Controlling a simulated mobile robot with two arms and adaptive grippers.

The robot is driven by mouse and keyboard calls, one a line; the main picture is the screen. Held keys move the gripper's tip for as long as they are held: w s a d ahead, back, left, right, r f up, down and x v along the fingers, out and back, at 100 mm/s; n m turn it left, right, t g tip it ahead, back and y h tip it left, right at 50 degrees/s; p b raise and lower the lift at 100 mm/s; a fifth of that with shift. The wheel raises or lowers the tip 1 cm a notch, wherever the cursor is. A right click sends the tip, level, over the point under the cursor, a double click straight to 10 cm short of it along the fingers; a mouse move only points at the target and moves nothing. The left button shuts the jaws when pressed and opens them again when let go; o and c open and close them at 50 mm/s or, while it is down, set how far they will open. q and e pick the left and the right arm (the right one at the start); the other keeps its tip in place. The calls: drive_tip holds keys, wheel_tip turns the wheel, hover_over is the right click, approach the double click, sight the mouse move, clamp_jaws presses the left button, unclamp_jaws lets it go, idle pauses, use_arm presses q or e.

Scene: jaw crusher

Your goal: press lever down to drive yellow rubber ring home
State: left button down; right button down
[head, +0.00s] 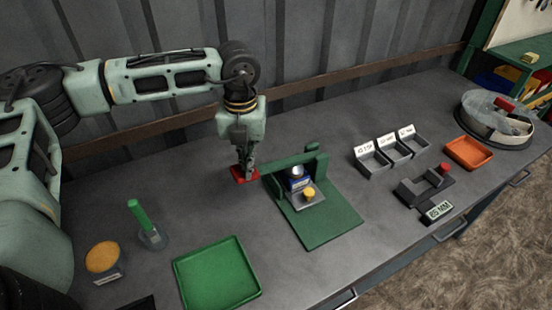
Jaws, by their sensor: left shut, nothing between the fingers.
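A green press (322,225) stands on the bench in the middle. Its green lever (284,171) runs to the left from the upright and ends in a red grip (238,179). My left gripper (245,172) points down with shut, empty fingers right at the red grip. I cannot tell whether the fingertips touch it. A small yellow piece (309,193), which looks like the yellow rubber ring, sits on a grey block on the press base. A blue part with a silver top (297,178) is just behind it, under the lever. My right gripper is not in view.
A green tray (217,276), a green stick on a stand (145,222) and an orange disc (102,257) are in front and left. Grey labelled bins (388,149), a grey fixture (423,187), an orange tray (468,152) and a round container (484,121) stand right.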

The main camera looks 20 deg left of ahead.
use_arm(q)
drive_tip(key=shift+f+b, duration=1.15)
drive_tip(key=shift+f, duration=0.45)
drive_tip(key=shift+w, duration=0.1)
drive_tip(key=shift+r, duration=0.2)
wheel_tip(320, 180, up, 2)
drive_tip(key=shift+w+d+p, duration=0.1)
drive_tip(key=shift+w+p, duration=0.05)
drive_tip(key=shift+p, duration=0.65)
wheel_tip(320, 180, up, 9)
drive_tip(key=p, duration=0.4)
drive_tip(key=shift+p, duration=0.35)
drive_tip(key=shift+f, duration=0.1)
